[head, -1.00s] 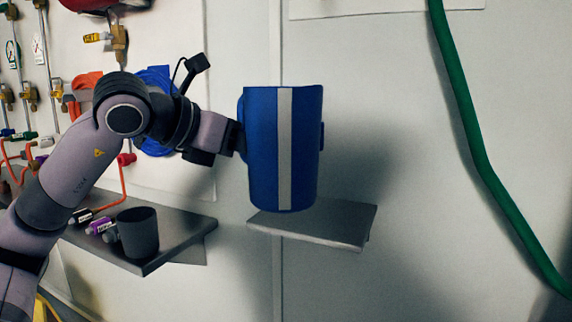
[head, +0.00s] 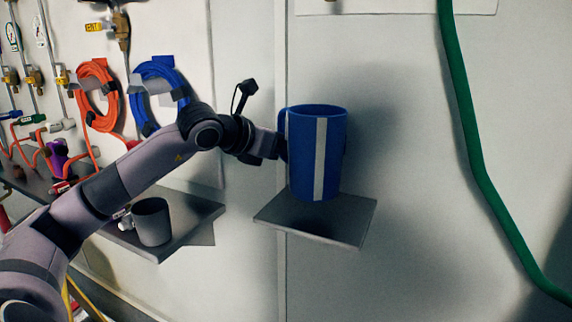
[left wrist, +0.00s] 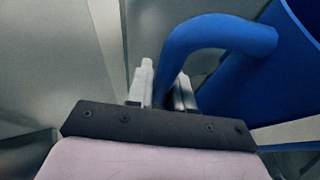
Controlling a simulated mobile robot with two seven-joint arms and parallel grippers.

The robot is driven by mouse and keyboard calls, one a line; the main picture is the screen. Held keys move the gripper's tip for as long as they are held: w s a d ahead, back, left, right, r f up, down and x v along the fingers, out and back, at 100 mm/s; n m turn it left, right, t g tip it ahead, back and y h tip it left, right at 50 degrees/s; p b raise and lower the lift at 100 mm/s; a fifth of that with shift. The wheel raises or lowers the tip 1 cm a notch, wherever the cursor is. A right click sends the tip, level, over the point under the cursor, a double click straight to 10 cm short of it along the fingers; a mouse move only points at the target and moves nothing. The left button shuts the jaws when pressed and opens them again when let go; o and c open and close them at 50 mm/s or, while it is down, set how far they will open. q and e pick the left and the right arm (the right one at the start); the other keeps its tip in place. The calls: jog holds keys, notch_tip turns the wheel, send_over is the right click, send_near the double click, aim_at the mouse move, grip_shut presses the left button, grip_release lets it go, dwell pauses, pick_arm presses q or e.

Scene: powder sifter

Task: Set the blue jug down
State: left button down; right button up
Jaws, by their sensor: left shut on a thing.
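The blue jug (head: 302,150), with a pale vertical stripe, is upright at the small grey wall shelf (head: 348,232). Its base shows against the back part of the shelf, with a dark shadow under it; I cannot tell whether it touches. My left gripper (head: 281,148) is at the jug's left side, shut on its handle. In the left wrist view, the gripper's fingers (left wrist: 166,85) are on either side of the curved blue handle (left wrist: 215,35), and the jug's body (left wrist: 285,90) is at the right. My right gripper is not in view.
A longer grey shelf (head: 190,222) to the left holds a dark grey mug (head: 152,222). Orange (head: 97,95) and blue (head: 155,92) coiled hoses hang on the wall panel. A green hose (head: 470,130) runs down the right wall. The small shelf's front is bare.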

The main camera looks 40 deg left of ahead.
pick_arm(q)
jog(key=shift+f, duration=1.6)
jog(key=shift+w+f, duration=0.1)
jog(key=shift+f, duration=0.1)
jog(key=shift+w+f, duration=0.1)
jog(key=shift+f, duration=0.1)
jog(key=shift+f+b, duration=0.25)
jog(key=shift+b, duration=0.05)
jog(key=c, duration=1)
grip_release()
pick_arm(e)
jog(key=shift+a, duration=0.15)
